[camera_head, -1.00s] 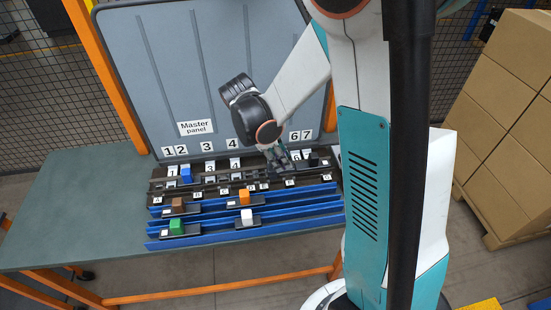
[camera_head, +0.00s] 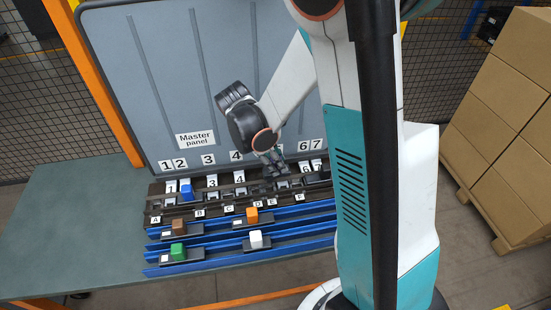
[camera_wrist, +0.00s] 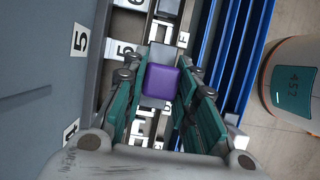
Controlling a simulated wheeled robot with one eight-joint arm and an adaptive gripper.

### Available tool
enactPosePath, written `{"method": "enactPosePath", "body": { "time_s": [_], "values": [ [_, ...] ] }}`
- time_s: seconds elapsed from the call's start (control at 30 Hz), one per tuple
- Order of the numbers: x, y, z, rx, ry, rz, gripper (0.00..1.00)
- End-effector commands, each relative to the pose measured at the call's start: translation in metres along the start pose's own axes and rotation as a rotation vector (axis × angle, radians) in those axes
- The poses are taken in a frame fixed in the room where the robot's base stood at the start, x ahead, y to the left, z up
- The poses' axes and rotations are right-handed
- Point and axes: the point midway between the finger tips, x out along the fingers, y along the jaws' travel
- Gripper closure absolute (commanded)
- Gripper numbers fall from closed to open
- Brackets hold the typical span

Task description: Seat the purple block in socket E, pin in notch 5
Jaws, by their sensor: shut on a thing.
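The purple block (camera_wrist: 161,80) sits between the two teal fingers of my gripper (camera_wrist: 158,98) in the wrist view, and the fingers are shut on it. In the head view my gripper (camera_head: 274,168) hangs over the right half of the dark socket row, below the gap between panel numbers 4 and 6; the block cannot be made out there. Panel number 5 (camera_wrist: 80,40) shows left of the fingers in the wrist view. A letter tag that looks like F (camera_wrist: 183,38) lies beyond the block. Socket E and its notches are mostly hidden; contact with the socket cannot be told.
A blue block (camera_head: 187,192) stands in the row at left. Brown (camera_head: 179,226), orange (camera_head: 252,216), green (camera_head: 178,251) and white (camera_head: 256,239) blocks stand on the blue rails in front. The upright master panel (camera_head: 150,90) rises close behind. The table's left part (camera_head: 75,220) is clear.

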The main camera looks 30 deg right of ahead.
Motion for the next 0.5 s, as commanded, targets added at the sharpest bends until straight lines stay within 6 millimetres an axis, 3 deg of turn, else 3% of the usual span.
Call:
{"method": "enactPosePath", "body": {
  "time_s": [0.13,0.5],
  "values": [
    [0.0135,0.0002,-0.0056,0.000,0.000,0.000,1.00],
    [0.0155,0.0002,-0.0065,0.000,0.000,0.000,1.00]
  ]
}}
